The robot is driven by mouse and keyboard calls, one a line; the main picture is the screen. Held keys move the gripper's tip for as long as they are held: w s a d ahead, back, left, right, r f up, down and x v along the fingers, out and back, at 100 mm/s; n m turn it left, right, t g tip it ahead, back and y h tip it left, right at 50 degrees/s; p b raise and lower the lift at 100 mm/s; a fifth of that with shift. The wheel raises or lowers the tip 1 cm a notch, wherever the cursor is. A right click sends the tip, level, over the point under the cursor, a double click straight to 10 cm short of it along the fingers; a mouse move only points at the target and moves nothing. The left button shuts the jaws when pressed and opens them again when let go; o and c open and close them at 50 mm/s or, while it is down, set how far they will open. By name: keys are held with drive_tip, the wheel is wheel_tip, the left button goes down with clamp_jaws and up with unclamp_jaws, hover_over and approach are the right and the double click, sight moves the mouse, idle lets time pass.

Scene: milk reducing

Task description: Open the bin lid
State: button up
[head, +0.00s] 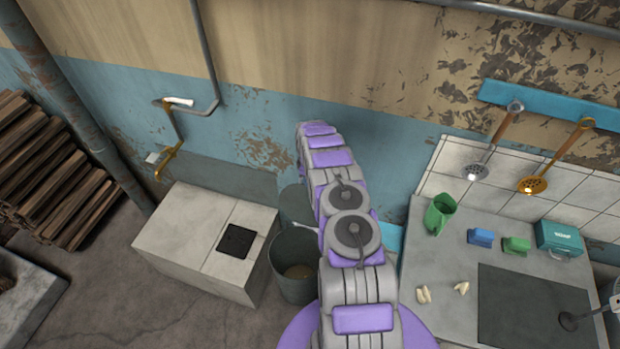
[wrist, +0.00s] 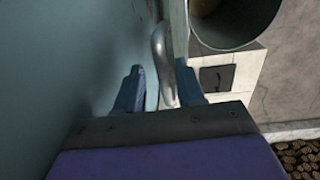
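The bin (head: 296,283) is a dark grey-green round bucket on the floor, partly behind my arm in the head view. Its mouth is uncovered and its inside shows; its rim also shows at the top right of the wrist view (wrist: 250,42). The lid (head: 294,204) stands raised and roughly upright at the back of the bin, near the wall, partly hidden by my arm. In the wrist view, my gripper (wrist: 158,68) is open, with a curved metal handle (wrist: 158,45) between its fingers. I cannot tell whether a finger touches it. The head view hides the gripper.
A pale block-like stove (head: 205,240) with a dark square plate stands left of the bin. The blue wall is close behind. Stacked firewood (head: 45,170) lies far left.

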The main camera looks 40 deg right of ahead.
drive_tip(key=shift+r, duration=0.1)
wheel_tip(320, 180, up, 17)
drive_tip(key=shift+s+a, duration=0.25)
drive_tip(key=shift+a, duration=0.1)
idle(0.7)
drive_tip(key=s+a+r+m+g+b, duration=0.1)
drive_tip(key=s+a+r+m+b, duration=0.1)
drive_tip(key=s+a+r, duration=0.75)
drive_tip(key=s+a+r+m+b, duration=0.1)
drive_tip(key=s+a+r+m, duration=0.1)
drive_tip(key=s+a+r, duration=0.75)
drive_tip(key=s+a+m+b, duration=0.1)
drive_tip(key=s+a, duration=0.3)
drive_tip(key=s, duration=0.4)
drive_tip(key=s+a+r+m+b, duration=0.1)
drive_tip(key=s+a, duration=0.4)
drive_tip(key=s, duration=0.4)
drive_tip(key=s+a+r+m+g+b, duration=0.1)
drive_tip(key=s+a, duration=0.4)
drive_tip(key=s, duration=0.4)
drive_tip(key=shift+a, duration=0.15)
